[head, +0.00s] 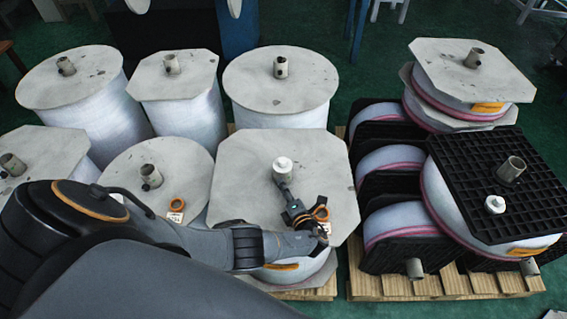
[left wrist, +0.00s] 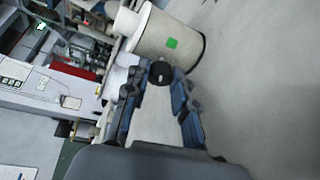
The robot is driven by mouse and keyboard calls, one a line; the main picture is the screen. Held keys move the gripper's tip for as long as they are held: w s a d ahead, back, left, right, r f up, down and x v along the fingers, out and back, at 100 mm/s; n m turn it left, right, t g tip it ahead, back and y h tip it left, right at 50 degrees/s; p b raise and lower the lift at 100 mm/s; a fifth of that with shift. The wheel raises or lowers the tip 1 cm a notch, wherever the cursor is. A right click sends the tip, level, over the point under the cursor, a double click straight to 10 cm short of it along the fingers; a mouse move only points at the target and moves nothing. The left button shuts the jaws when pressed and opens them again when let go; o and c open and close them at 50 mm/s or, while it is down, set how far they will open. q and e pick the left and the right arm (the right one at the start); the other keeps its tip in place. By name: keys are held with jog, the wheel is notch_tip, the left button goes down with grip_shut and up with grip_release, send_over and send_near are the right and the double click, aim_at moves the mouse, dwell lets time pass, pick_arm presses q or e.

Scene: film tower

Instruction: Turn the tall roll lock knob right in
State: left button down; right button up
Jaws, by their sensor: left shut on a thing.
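The tall roll (head: 240,180) in the middle of the head view has a grey octagonal top board. A core tube with a white cap (head: 282,163) stands up from it. My left gripper (head: 284,184) reaches over the board, its fingertips at the near side of the tube. In the left wrist view, a small black round knob (left wrist: 160,73) sits between the fingertips, beside the beige tube (left wrist: 168,38) with a green square. The left gripper is shut on this knob. In the head view the fingers hide the knob. My right gripper does not show.
Several wrapped rolls with grey boards (head: 72,78) stand behind and left. On the right, a wooden pallet (head: 440,286) bears rolls and black plastic boards. A loose white cap (head: 494,204) lies on one black board. An orange ring (head: 321,212) is close to my left wrist.

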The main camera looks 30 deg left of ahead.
pick_arm(q)
jog(key=shift+w+f+m+y+b, duration=0.1)
jog(key=shift+m+y+b, duration=0.6)
jog(key=shift+m+b, duration=0.4)
jog(key=shift+m, duration=0.3)
jog(key=c, duration=1.1)
grip_release()
